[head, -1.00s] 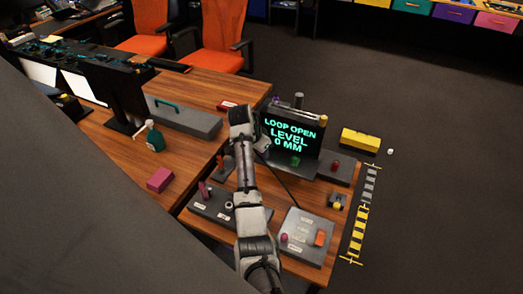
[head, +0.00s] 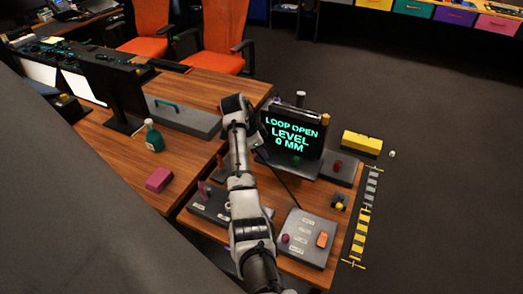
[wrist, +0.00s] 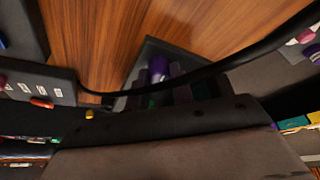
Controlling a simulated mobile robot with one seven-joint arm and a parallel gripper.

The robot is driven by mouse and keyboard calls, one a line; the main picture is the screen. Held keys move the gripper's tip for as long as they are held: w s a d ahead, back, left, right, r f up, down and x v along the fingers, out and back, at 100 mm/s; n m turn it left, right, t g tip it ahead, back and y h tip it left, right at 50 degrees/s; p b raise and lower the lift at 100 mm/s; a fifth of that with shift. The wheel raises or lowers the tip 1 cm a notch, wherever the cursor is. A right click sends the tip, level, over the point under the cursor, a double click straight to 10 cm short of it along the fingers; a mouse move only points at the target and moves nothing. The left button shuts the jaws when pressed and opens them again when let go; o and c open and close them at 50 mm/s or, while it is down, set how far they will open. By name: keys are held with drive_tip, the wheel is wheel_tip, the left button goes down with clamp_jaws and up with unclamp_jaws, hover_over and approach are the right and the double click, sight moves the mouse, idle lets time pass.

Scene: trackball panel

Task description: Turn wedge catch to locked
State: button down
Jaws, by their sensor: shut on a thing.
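My gripper (head: 262,152) is at the left edge of the screen unit, partly hidden by my arm in the head view. In the wrist view a purple part (wrist: 158,68) stands on a dark base (wrist: 146,50), right at my gripper's fingers (wrist: 170,92). My gripper is shut on this part, though the contact is dark and partly covered by a black cable. I cannot tell for sure that the purple part is the wedge catch, nor read its position.
The screen (head: 291,135) reads "LOOP OPEN LEVEL 0 MM". A grey panel (head: 306,238) with an orange switch (head: 322,239) stands at the front right. A black cable (wrist: 225,65) crosses close to my gripper. A green bottle (head: 153,137) and a pink block (head: 159,179) stand left.

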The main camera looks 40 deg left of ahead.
idle(0.3)
drive_tip(key=c, duration=1.2)
unclamp_jaws()
drive_tip(key=shift+r, duration=0.1)
drive_tip(key=p+v, duration=0.2)
drive_tip(key=v, duration=1.1)
drive_tip(key=shift+r, duration=0.35)
